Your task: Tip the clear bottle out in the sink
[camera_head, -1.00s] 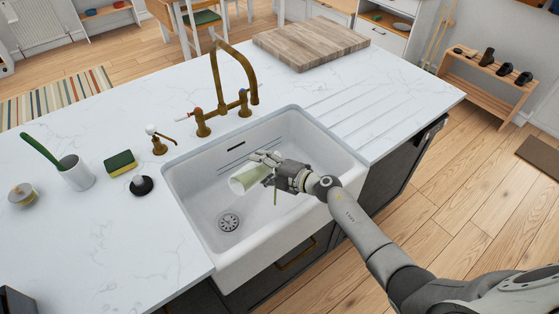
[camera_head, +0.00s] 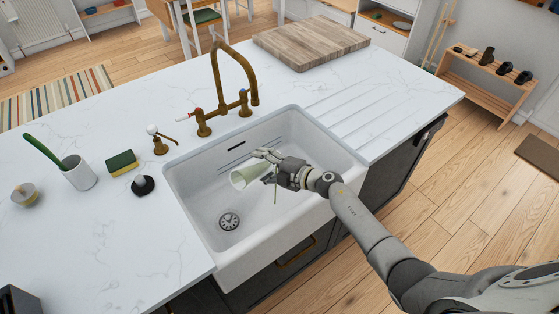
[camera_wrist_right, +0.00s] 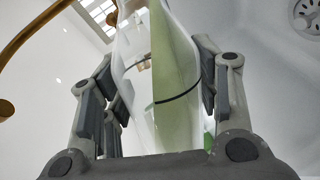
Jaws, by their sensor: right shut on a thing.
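The clear bottle (camera_head: 248,177) looks pale green and see-through. It is held tilted, nearly lying over, above the sink bowl, with one round end toward the lower left. My right gripper (camera_head: 272,172) is shut around it. In the right wrist view the bottle (camera_wrist_right: 172,75) stands between the fingers of my right gripper (camera_wrist_right: 158,95), with a dark line across it. The white sink (camera_head: 200,222) lies below, with a round drain (camera_head: 229,221) to the lower left of the bottle. My left gripper is not in view.
A brass tap (camera_head: 226,88) stands behind the sink. To its left are a soap dispenser (camera_head: 158,140), a sponge (camera_head: 122,163), a black-based item (camera_head: 142,185) and a white cup with a green brush (camera_head: 78,173). A wooden board (camera_head: 312,43) lies at the back. The front-left counter is mostly clear.

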